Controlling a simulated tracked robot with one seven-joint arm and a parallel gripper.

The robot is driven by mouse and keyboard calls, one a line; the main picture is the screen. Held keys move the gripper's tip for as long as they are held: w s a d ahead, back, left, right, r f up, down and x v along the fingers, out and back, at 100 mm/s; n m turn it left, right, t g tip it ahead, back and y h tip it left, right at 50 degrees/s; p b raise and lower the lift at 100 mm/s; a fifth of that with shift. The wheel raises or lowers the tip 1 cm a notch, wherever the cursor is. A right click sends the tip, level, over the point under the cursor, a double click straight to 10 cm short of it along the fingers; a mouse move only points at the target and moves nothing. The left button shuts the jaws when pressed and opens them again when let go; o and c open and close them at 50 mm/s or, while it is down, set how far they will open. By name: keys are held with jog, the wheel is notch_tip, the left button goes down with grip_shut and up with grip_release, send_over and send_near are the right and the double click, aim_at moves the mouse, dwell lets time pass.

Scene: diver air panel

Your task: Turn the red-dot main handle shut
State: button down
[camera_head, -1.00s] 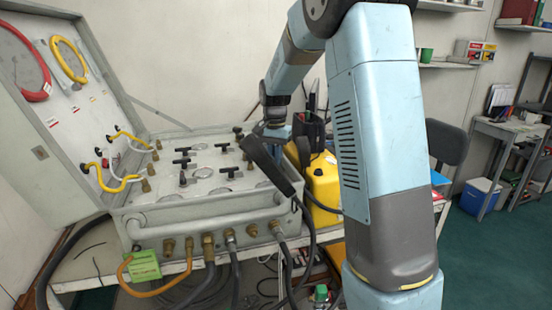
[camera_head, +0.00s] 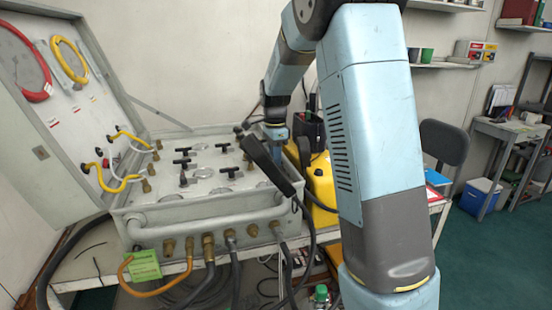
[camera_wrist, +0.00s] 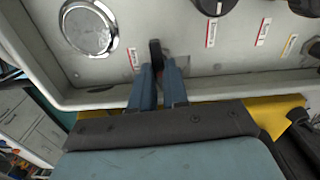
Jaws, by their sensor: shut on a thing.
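The air panel (camera_head: 215,157) is a pale grey box top with several black handles in the head view. In the wrist view, my gripper (camera_wrist: 158,82) is shut on a dark handle (camera_wrist: 155,50) near the panel's edge, next to a red-marked label (camera_wrist: 133,58). Only the upper end of the handle shows between the fingers. I cannot make out a red dot on it. In the head view my gripper is over the panel's right side, its fingertips mostly hidden behind a black handset.
A round gauge (camera_wrist: 88,27) lies left of the gripper in the wrist view. The black handset (camera_head: 269,166) and its cable hang over the panel's right front. A yellow case (camera_head: 321,182) stands right of the panel. The open lid (camera_head: 50,150) rises at left.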

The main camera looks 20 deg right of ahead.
jog(key=shift+m, duration=0.5)
jog(key=c, duration=1.1)
grip_release()
notch_tip(320, 180, up, 14)
jog(key=shift+f, duration=0.15)
